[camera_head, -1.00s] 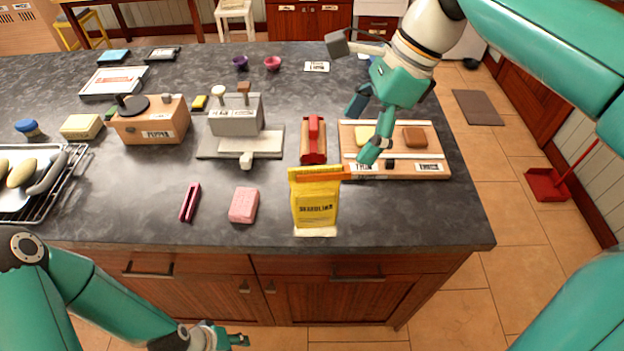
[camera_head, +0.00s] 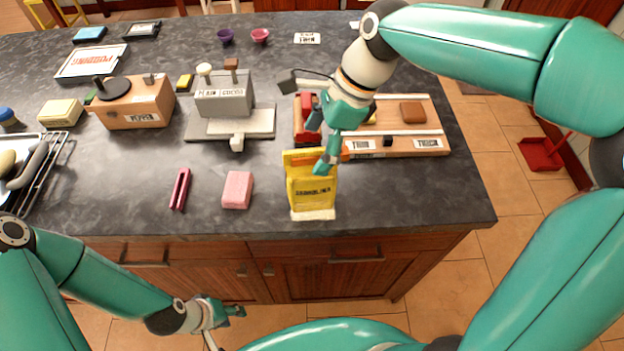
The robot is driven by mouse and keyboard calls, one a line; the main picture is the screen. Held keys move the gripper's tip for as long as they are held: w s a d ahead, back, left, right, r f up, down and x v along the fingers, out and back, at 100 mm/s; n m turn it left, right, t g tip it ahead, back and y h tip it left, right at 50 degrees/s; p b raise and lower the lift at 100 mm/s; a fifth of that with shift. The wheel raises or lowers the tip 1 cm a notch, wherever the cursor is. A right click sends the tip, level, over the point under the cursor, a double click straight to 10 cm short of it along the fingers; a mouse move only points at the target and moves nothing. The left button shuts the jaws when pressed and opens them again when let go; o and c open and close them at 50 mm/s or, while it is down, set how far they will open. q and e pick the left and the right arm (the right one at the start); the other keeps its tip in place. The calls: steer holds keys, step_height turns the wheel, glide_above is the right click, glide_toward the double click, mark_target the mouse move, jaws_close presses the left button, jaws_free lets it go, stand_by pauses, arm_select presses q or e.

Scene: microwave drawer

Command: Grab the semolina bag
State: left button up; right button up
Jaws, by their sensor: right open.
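The semolina bag (camera_head: 311,193) is a yellow bag with a white base and a dark label. It stands upright near the front edge of the dark counter. My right gripper (camera_head: 318,148) is open at the bag's top right, with one finger in front of the bag's upper part. The other finger is behind or above the top edge; whether either touches the bag I cannot tell. My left gripper (camera_head: 228,312) is low in front of the cabinet, below the counter edge, with its fingers apart and empty.
A pink block (camera_head: 237,190) and red tongs (camera_head: 180,189) lie left of the bag. A wooden board (camera_head: 436,117) lies behind it to the right. A grey grinder (camera_head: 222,102) and a wooden box (camera_head: 137,104) stand further left. The counter right of the bag is clear.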

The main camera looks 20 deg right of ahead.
mark_target(306, 164)
steer(key=shift+p+x, duration=0.45)
steer(key=shift+x, duration=2.25)
steer(key=shift+s+r, duration=0.1)
steer(key=shift+s, duration=0.15)
steer(key=c, duration=1.7)
jaws_close()
steer(key=shift+r, duration=0.15)
